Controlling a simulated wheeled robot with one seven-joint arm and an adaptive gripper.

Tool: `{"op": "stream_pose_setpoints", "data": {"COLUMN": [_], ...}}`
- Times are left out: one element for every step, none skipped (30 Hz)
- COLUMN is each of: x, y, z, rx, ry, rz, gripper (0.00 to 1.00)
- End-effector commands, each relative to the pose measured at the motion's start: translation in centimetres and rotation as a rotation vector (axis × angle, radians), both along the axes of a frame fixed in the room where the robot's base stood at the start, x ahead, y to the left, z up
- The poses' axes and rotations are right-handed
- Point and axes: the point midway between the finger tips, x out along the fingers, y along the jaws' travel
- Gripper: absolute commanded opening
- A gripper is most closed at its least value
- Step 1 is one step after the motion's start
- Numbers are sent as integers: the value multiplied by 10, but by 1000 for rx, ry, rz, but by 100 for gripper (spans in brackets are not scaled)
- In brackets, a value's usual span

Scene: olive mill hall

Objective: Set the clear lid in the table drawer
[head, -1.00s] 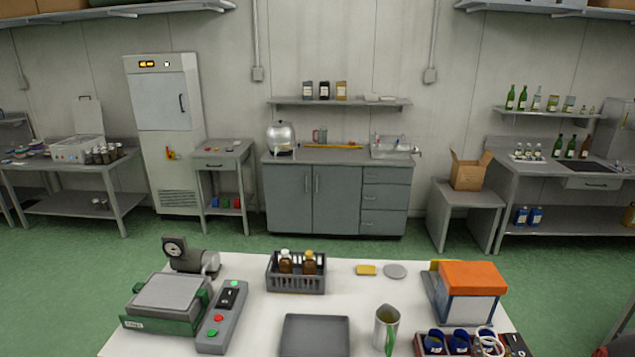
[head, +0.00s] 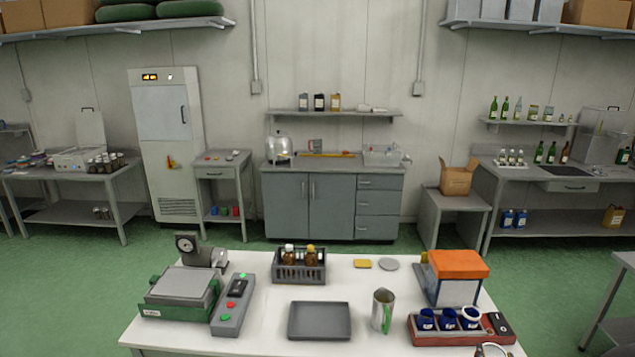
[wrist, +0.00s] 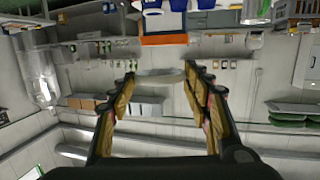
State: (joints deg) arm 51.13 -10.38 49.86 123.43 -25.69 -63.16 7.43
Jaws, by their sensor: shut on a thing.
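In the wrist view my gripper (wrist: 160,80) is shut on a thin, pale, see-through piece, the clear lid (wrist: 160,77), seen nearly edge-on between the fingertips. In the head view a pale curved shape shows at the bottom edge, right of centre, but I cannot tell whether it is the lid or part of my gripper. A small grey table (head: 222,160) with a drawer (head: 214,173) stands by the back wall, between the tall white cabinet and the grey cupboard. Its drawer front looks shut.
The white worktable (head: 265,330) in front holds a green scale (head: 180,295), a bottle crate (head: 299,272), a dark tray (head: 319,320), a jug (head: 383,311), an orange-topped box (head: 458,265) and a red tray (head: 425,335) of blue cups. Green floor (head: 80,275) lies clear at left.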

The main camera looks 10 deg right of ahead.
Motion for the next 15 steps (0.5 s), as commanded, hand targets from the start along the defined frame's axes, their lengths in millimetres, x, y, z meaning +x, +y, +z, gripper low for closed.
{"op": "stream_pose_setpoints", "data": {"x": [-2,-2,-1,2,4,7,10,12,16,19,22,26,30,33,38], "y": [-6,-9,-10,-10,-8,-7,-6,-4,-1,1,4,7,10,14,19], "z": [2,2,1,0,-1,-3,-4,-5,-7,-9,-10,-12,-14,-16,-19], "rx": [2,2,2,2,3,3,3,4,4,3,3,2,2,4,4], "ry": [2,2,3,4,3,3,4,3,4,4,4,4,3,4,4], "rz": [-22,-33,-43,-47,-48,-50,-51,-50,-49,-47,-45,-41,-38,-34,-28], "gripper": [31,31,31,31,31,31,31,31,31,31,31,31,31,31,31]}}
